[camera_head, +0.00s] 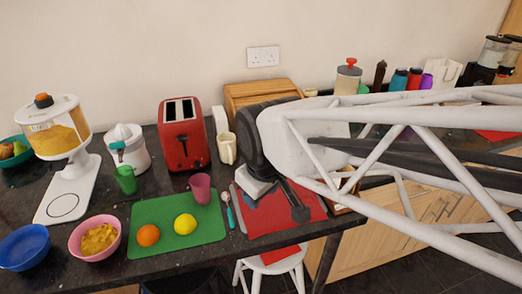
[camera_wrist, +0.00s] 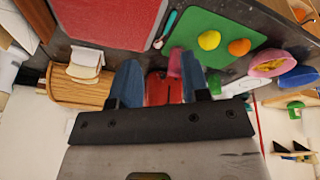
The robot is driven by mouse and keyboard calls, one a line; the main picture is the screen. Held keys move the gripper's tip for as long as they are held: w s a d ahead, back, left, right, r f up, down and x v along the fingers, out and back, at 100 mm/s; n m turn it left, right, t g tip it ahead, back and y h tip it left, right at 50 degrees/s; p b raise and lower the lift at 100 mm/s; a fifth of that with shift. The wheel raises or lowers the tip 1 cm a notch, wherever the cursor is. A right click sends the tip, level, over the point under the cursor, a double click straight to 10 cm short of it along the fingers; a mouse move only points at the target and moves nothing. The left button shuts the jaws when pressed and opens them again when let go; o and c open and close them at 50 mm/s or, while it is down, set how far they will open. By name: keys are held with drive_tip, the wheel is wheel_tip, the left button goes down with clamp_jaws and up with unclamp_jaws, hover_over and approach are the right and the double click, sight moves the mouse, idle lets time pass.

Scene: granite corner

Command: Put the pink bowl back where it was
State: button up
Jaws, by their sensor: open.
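The pink bowl (camera_head: 95,238) stands upright on the dark counter at the front left, holding yellow cereal-like food. It is between the blue bowl (camera_head: 24,247) and the green cutting board (camera_head: 178,222), just in front of the dispenser's white base. In the wrist view the pink bowl (camera_wrist: 272,64) shows at the upper right, well away from my fingers. My gripper (camera_head: 268,197) is over the red mat, right of the board. In the wrist view my gripper (camera_wrist: 163,84) has its two blue fingers apart with nothing held between them. My arm hides part of the counter.
A cereal dispenser (camera_head: 57,130) stands behind the bowls. A green cup (camera_head: 125,180), juicer (camera_head: 127,147) and red toaster (camera_head: 183,135) stand nearby. A stool (camera_head: 272,265) is below the counter.

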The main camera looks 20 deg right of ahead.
drive_tip(key=s+d+m, duration=0.5)
drive_tip(key=d+m, duration=0.1)
drive_tip(key=shift+r+g+h, duration=0.4)
drive_tip(key=shift+s+d, duration=0.1)
idle(0.9)
